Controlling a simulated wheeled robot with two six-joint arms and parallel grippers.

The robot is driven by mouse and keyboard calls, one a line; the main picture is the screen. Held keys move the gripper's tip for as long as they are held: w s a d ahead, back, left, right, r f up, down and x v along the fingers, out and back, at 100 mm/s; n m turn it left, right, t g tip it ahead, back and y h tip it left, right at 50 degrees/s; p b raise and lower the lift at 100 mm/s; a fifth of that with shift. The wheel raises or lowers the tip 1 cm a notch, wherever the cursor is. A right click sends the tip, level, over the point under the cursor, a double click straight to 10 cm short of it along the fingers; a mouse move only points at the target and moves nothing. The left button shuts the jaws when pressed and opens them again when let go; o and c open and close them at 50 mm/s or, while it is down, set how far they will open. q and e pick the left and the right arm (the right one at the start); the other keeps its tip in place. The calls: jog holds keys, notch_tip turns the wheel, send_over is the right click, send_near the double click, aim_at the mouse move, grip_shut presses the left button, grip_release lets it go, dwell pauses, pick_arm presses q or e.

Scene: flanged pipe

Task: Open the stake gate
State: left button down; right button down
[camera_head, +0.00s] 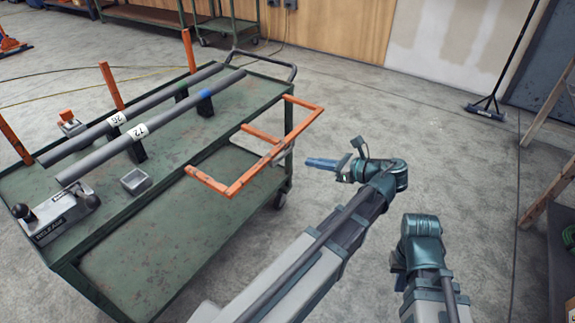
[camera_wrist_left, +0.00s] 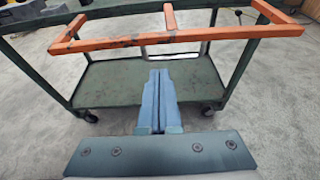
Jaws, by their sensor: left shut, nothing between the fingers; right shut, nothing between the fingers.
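The stake gate is an orange frame (camera_head: 250,178) with a middle bar. It juts out about level from the right side of the green cart (camera_head: 150,215). In the left wrist view the orange frame (camera_wrist_left: 130,41) crosses the top, in front of the cart (camera_wrist_left: 95,85). My left gripper (camera_head: 308,162) is shut and empty, just right of the frame and apart from it, pointing left. Its closed fingers (camera_wrist_left: 158,72) show below the frame's outer bar in the left wrist view. My right gripper (camera_head: 397,262) is shut at the lower right, away from the gate; its fingertips are hardly visible.
Floor right of the cart is clear; a wooden ladder (camera_head: 545,190) stands far right.

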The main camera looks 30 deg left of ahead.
pick_arm(q)
jog(key=b+x, duration=0.3)
jog(key=x, duration=0.7)
dwell(0.3)
notch_tip(320, 180, up, 10)
jog(key=a+h+p, duration=0.1)
jog(key=h+p, duration=0.3)
jog(key=p, duration=1.3)
jog(key=shift+f, duration=0.2)
jog(key=shift+w+a, duration=0.1)
jog(key=shift+a, duration=0.1)
